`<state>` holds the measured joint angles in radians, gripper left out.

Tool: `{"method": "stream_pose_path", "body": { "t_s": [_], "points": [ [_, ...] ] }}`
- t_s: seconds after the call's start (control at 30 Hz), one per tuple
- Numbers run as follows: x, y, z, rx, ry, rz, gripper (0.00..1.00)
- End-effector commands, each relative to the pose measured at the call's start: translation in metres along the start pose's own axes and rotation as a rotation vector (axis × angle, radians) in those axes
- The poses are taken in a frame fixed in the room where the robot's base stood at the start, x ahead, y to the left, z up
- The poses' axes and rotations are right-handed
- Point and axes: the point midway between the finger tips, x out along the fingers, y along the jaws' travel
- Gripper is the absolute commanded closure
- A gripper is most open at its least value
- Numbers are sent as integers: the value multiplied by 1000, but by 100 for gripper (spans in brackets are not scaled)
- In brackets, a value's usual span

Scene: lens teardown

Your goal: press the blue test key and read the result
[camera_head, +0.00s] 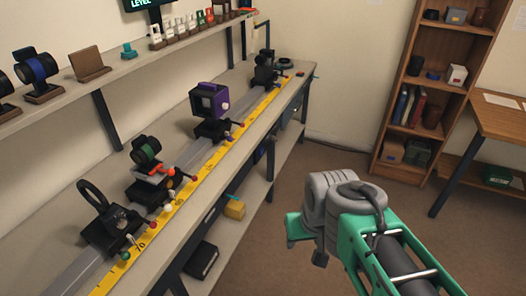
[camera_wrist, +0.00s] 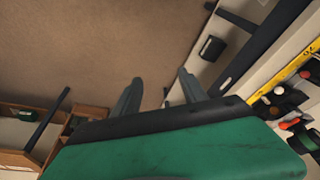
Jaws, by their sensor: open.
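I cannot make out a blue test key in either view. A dark screen (camera_head: 147,4) with green letters reading "LEVEL" is cut off by the top edge of the head view. My gripper's two dark fingers stand apart with nothing between them in the wrist view (camera_wrist: 161,80). In the head view my arm reaches in from the lower right, over the floor and to the right of the bench. My gripper touches nothing there, and its fingers are mostly hidden.
A long bench (camera_head: 232,150) carries a rail with several optical mounts, including a purple-framed box (camera_head: 209,101), and a yellow scale (camera_head: 200,172). A wall shelf (camera_head: 125,68) holds small parts. A bookcase (camera_head: 390,158) and wooden desk (camera_head: 497,118) stand right. Floor between is clear.

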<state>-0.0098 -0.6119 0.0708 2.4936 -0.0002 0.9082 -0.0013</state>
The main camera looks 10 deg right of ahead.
Motion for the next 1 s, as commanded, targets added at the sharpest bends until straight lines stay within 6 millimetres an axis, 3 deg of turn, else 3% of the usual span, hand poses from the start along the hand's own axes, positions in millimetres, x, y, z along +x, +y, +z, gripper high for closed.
{"method": "stream_pose_path", "body": {
  "t_s": [0.37,1.0],
  "points": [
    [0,0,0,0,0,0,50],
    [0,0,0,0,0,0,100]
  ]
}}
